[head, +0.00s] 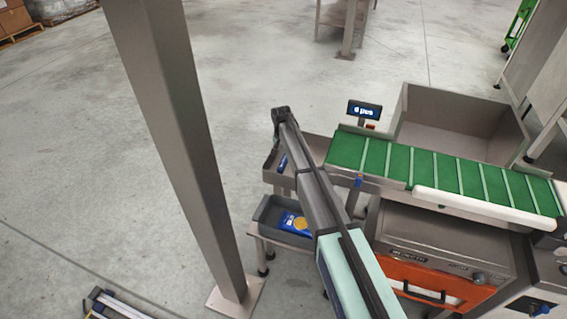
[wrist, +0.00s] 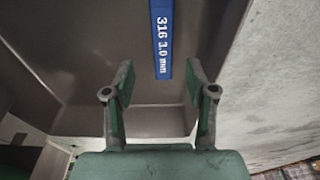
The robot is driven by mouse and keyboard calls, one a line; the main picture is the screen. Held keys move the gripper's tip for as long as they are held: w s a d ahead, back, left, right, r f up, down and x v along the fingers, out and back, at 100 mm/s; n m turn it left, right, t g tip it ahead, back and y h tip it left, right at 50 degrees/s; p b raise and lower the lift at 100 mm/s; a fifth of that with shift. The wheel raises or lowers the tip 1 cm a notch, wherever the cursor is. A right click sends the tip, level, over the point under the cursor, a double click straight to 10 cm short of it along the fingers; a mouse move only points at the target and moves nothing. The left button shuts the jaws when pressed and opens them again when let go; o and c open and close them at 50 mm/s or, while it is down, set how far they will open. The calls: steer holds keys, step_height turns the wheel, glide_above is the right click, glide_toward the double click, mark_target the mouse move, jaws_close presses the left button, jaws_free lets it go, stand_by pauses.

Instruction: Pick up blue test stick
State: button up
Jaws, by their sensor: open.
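The blue test stick (wrist: 162,38) shows in the wrist view, with white lettering "316 3.0 mm". It lies lengthwise in a grey metal tray (wrist: 75,70), its near end close to my fingertips and its far end cut off by the frame. My gripper (wrist: 158,82) is open, one finger on each side of the stick's line, with nothing between the fingers. In the head view a short blue piece, likely the stick (head: 283,162), shows in the metal tray (head: 268,170) left of the conveyor. My arm hides part of that tray, and my fingertips cannot be made out there.
A green belt conveyor (head: 425,170) with a white roller and a display (head: 364,110) stands right of the tray. A lower dark bin (head: 268,212) holds a blue and yellow packet (head: 294,224). A steel post (head: 180,150) stands at left. A large metal bin (head: 455,120) is behind.

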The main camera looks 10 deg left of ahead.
mark_target(283, 161)
steer(key=shift+w+a+f+p, duration=0.15)
steer(key=shift+f+p, duration=0.25)
steer(key=shift+f, duration=1)
steer(key=shift+w+f+p, duration=0.1)
steer(key=shift+f+p, duration=0.25)
steer(key=shift+f, duration=1.05)
jaws_close()
